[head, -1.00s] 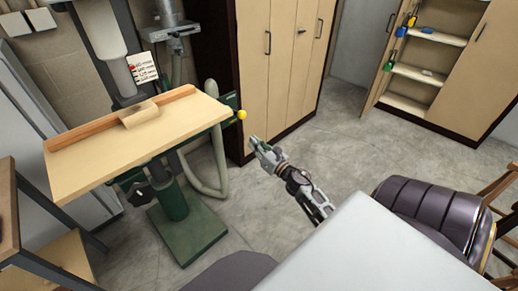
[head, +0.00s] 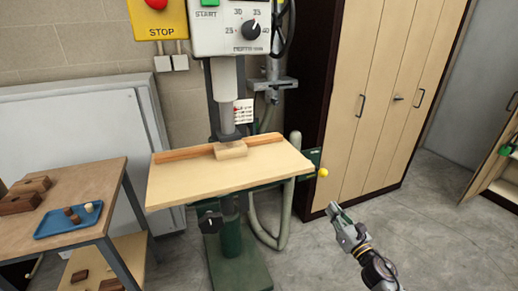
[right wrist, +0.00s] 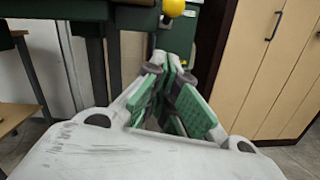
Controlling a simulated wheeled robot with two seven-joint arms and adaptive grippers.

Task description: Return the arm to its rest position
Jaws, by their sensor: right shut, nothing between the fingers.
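My right gripper (head: 336,210) is in the lower right of the head view, in the open air to the right of the drill press table (head: 225,180). It is shut and empty. In the right wrist view its green-padded fingers (right wrist: 172,62) meet at the tips, with nothing between them. A yellow ball knob (head: 323,172) on the machine lies just beyond and above the fingertips, apart from them. It also shows at the top of the right wrist view (right wrist: 173,7). My left gripper is not in view.
A wooden block (head: 230,150) rests against the wooden fence on the machine table. A control panel (head: 230,30) hangs above. A side table at left carries a blue tray (head: 66,222) and brown blocks (head: 22,198). Tall cabinets (head: 385,90) stand behind. Grey floor is clear at right.

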